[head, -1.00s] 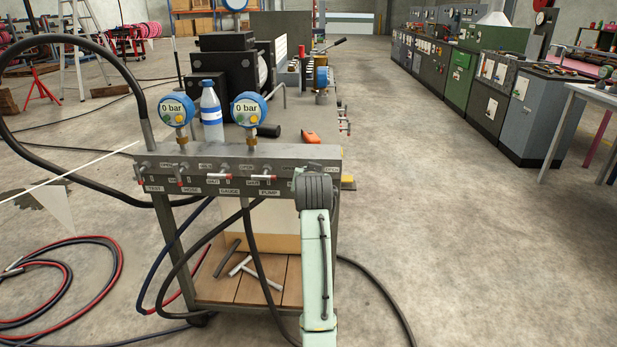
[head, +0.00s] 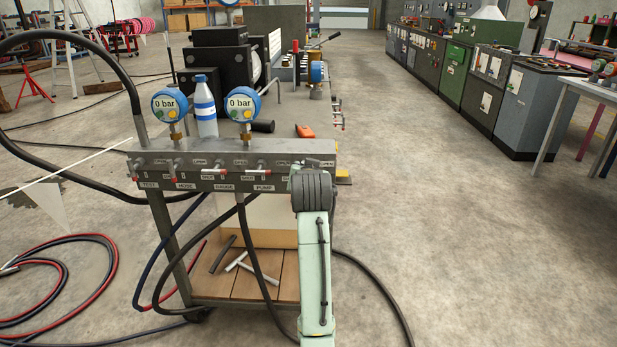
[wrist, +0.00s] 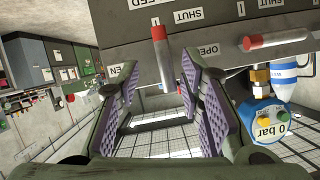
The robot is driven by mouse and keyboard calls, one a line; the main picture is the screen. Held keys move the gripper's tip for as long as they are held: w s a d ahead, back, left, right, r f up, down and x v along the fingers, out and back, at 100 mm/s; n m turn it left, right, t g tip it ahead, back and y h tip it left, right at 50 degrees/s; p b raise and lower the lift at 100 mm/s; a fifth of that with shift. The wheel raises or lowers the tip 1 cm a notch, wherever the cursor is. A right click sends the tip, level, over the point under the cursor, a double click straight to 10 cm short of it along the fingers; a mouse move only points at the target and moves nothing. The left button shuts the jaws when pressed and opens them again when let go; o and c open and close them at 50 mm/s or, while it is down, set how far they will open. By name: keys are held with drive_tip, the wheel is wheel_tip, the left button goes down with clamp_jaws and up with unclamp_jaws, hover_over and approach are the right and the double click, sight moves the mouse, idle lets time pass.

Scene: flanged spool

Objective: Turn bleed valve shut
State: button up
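The bleed valve's lever (wrist: 162,52), a grey bar with a red end, shows in the wrist view under a label ending in "EED". SHUT and OPEN labels are beside it. My gripper (wrist: 158,85) is open, its two purple-padded fingers on either side of the lever's lower part; I see no clear contact. In the head view the grey valve panel (head: 230,150) tops a cart, and my arm hides the bleed valve and my gripper.
Two blue gauges (head: 170,105) (head: 242,104) read 0 bar. A bottle (head: 205,106) stands between them. Black hoses hang around the cart. The floor to the right is open.

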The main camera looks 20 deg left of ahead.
drive_tip(key=v, duration=0.7)
drive_tip(key=shift+d, duration=0.2)
drive_tip(key=shift+s, duration=0.15)
